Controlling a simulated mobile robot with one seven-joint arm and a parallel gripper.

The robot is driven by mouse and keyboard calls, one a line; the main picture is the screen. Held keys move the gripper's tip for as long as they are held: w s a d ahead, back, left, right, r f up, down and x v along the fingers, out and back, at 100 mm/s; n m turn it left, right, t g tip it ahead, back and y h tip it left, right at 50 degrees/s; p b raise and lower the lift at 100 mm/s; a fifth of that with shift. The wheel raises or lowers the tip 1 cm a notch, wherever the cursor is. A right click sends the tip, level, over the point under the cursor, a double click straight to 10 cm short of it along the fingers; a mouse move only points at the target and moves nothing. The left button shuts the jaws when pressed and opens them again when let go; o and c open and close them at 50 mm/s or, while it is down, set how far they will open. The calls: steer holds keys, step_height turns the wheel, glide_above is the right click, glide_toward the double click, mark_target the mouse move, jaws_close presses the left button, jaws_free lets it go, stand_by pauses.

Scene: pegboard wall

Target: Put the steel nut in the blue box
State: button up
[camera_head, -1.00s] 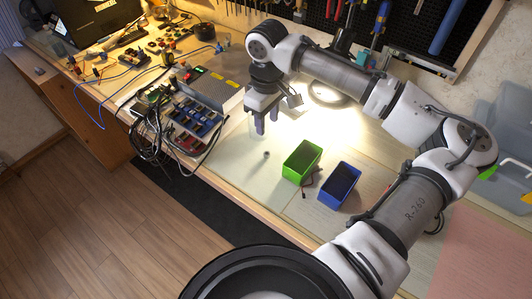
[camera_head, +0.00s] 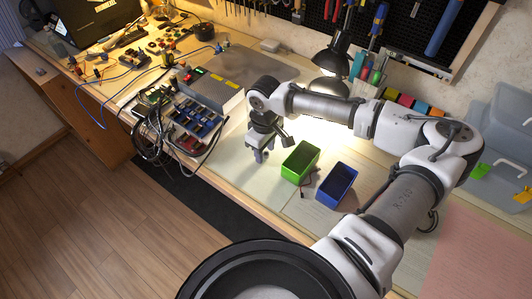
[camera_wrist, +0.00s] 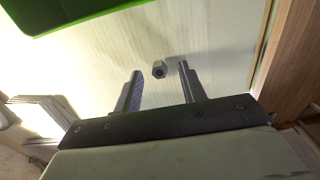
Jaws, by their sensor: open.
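The small steel nut (camera_wrist: 159,69) lies on the pale bench mat in the wrist view, in the gap between the tips of my two fingers. I see no finger touching it. In the head view my gripper (camera_head: 261,157) hides the nut. My gripper points down, low over the mat, with its fingers apart and nothing held; it also shows in the wrist view (camera_wrist: 160,72). The blue box (camera_head: 335,187) stands open on the bench, to the right of my gripper and beyond the green box.
The open green box (camera_head: 300,161) stands between my gripper and the blue box; its edge shows in the wrist view (camera_wrist: 65,12). A thin dark cable lies between the boxes. An organiser with dark and blue parts (camera_head: 197,125) and tangled cables stand to the left. The front mat is clear.

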jaws_close()
stand_by(0.3)
